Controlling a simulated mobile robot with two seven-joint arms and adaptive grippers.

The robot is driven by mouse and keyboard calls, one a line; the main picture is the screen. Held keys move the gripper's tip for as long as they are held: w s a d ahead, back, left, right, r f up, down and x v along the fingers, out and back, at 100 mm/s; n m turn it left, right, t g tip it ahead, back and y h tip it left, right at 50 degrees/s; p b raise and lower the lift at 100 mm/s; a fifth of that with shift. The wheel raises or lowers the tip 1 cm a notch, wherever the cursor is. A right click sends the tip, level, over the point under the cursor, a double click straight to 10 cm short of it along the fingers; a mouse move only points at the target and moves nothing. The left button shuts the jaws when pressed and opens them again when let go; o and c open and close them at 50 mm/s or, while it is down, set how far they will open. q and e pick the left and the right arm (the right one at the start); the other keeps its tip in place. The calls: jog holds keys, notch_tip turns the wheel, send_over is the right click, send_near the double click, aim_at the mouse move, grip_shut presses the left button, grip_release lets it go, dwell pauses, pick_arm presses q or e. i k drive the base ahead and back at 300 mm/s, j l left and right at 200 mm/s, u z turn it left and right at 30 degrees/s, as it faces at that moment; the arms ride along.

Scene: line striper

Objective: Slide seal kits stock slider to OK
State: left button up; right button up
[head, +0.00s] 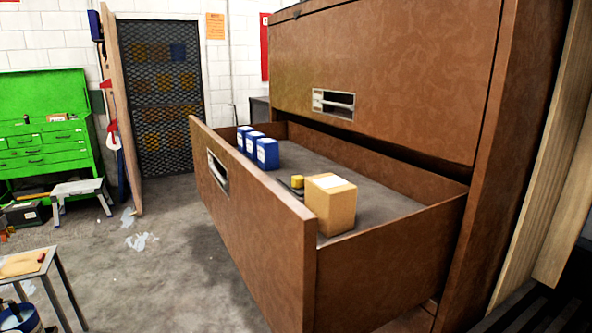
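No seal kits stock slider or OK mark can be made out in the head view. A large brown cabinet (395,75) fills the right side, and its lower drawer (255,225) is pulled open. The drawer front has a metal-framed handle slot (217,170); the closed upper drawer has a similar one (333,103). Inside the open drawer are blue boxes (267,153) in a row, a small yellow object (297,181) and a cardboard box (330,205). No label on them is readable. Neither gripper is in view.
A green tool chest (45,125) stands at the far left by the white block wall. A small table (28,265) is at the lower left. The concrete floor (165,240) between is mostly clear, with pale scraps. The open drawer juts into the room.

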aim_at(297, 180)
jog(key=i+z, duration=0.15)
jog(key=z, duration=0.2)
jog(key=i+j+z, duration=0.1)
jog(key=z, duration=0.2)
jog(key=i+j+z, duration=0.1)
jog(key=z, duration=0.25)
